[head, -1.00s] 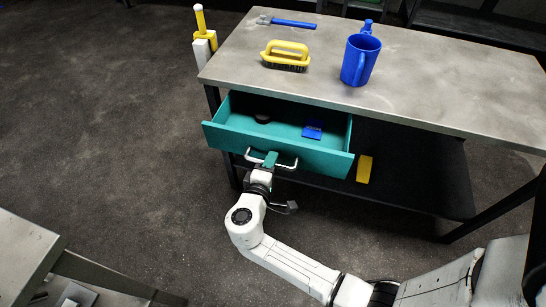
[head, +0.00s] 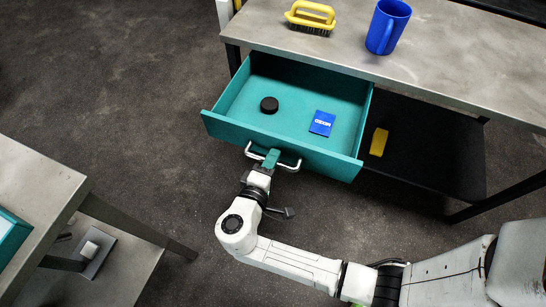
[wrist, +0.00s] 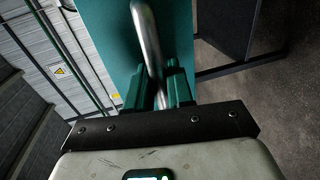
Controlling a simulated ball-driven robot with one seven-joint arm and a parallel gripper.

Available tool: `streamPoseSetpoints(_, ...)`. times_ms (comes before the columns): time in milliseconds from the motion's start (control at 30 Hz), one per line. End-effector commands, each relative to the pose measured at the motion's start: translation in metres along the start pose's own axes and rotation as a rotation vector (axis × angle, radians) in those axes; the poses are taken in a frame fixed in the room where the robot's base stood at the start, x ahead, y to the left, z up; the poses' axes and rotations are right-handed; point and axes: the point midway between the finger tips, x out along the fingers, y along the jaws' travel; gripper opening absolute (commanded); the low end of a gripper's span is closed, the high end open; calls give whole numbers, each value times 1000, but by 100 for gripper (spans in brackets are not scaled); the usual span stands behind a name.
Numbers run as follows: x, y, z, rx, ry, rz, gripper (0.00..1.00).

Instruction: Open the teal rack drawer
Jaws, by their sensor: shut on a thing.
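The teal drawer (head: 285,137) stands pulled out from under the grey worktop, its inside in full view. A black round thing (head: 269,104) and a blue square piece with white lettering (head: 322,123) lie in it. A metal bar handle (head: 288,165) runs across its front; in the wrist view the handle (wrist: 147,45) passes between the teal jaws. My gripper (head: 270,160) is shut on the handle at the drawer's front, and the jaws also show in the wrist view (wrist: 160,88).
A yellow brush (head: 311,17) and a blue mug (head: 388,27) stand on the worktop (head: 430,70). A yellow block (head: 379,142) lies on the black lower shelf (head: 430,150). Another bench (head: 40,200) stands at the left. Open floor lies between.

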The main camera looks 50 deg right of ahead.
Motion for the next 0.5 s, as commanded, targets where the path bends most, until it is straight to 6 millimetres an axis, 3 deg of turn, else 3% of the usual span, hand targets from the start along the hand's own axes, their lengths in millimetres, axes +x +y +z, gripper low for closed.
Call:
streamPoseSetpoints(133,0,-1,0,-2,0,-2,0)
streamPoseSetpoints(167,0,-1,0,-2,0,-2,24)
streamPoseSetpoints(300,0,-1,0,-1,0,-2,38)
streamPoseSetpoints(500,0,0,0,0,0,-1,40)
